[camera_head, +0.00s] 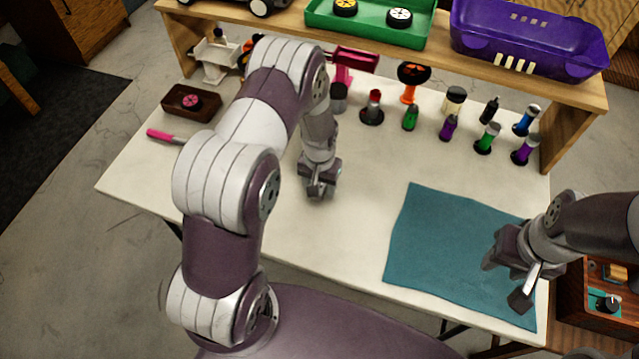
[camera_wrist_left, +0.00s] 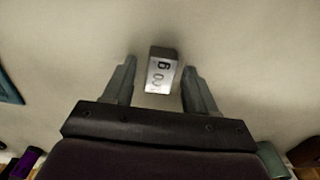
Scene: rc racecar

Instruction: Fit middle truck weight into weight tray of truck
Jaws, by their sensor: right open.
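A small metal weight (camera_wrist_left: 161,72) with printed marks shows in the left wrist view, lying on the pale table. My left gripper (camera_wrist_left: 160,75) is open, with one finger on each side of the weight and a visible gap to both. In the head view the left gripper (camera_head: 319,190) points down over the middle of the table and hides most or all of the weight. My right gripper (camera_head: 506,284) is open and empty above the teal cloth. A vehicle (camera_head: 258,4) with dark wheels is cut off at the top edge. I cannot make out a weight tray.
A teal cloth (camera_head: 435,240) covers the table's right front. Several bottles, a red-topped stand (camera_head: 372,108) and an orange stand (camera_head: 411,80) line the back. A brown tray (camera_head: 178,108) and a pink pen (camera_head: 160,136) lie left. The shelf holds green (camera_head: 368,35) and purple (camera_head: 480,45) bins.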

